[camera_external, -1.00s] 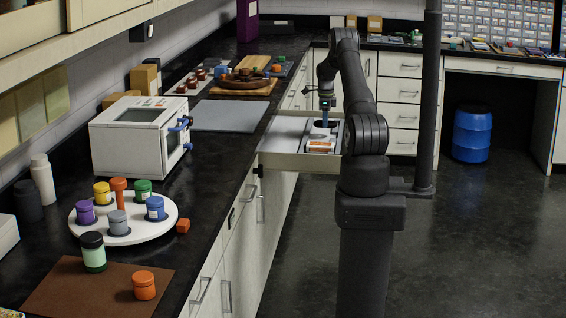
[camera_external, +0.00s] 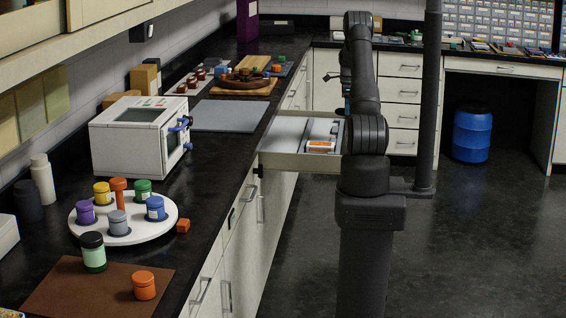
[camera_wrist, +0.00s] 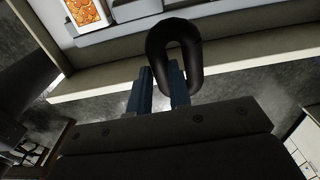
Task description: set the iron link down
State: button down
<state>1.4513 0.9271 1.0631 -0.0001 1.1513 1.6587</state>
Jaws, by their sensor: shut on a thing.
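The iron link (camera_wrist: 173,28) is a dark oval ring in the wrist view. My gripper (camera_wrist: 163,82) has its blue fingers shut on the link's near end and holds it up in the air. Behind it in the wrist view are the drawer's pale edge (camera_wrist: 100,78) and the grey floor. In the external view my arm hides the link and most of the gripper, near the right end of the open drawer (camera_external: 285,162).
An orange-and-white box (camera_external: 320,146) lies in the drawer, whose left part looks clear. On the counter stand a white oven-like machine (camera_external: 125,145), a round white tray (camera_external: 135,236) with several jars, and a grey mat (camera_external: 222,116) that is bare.

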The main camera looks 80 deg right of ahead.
jog(key=w+a+r+n, duration=0.3)
jog(key=w+a+r, duration=0.25)
jog(key=w, duration=0.45)
jog(key=w+a+r+n, duration=0.35)
jog(key=w+a, duration=0.25)
jog(key=w, duration=0.4)
jog(key=w+a+r+n, duration=0.2)
jog(key=w+a+r, duration=0.35)
jog(key=w, duration=0.55)
send_over(233, 122)
jog(key=f, duration=0.7)
jog(key=shift+s+d, duration=0.1)
jog(key=shift+d, duration=0.2)
jog(key=shift+w+a+f, duration=0.1)
jog(key=shift+w+f, duration=0.1)
jog(key=shift+f, duration=1.95)
jog(key=shift+f, duration=0.15)
jog(key=c, duration=1.7)
grip_release()
jog(key=o, duration=0.4)
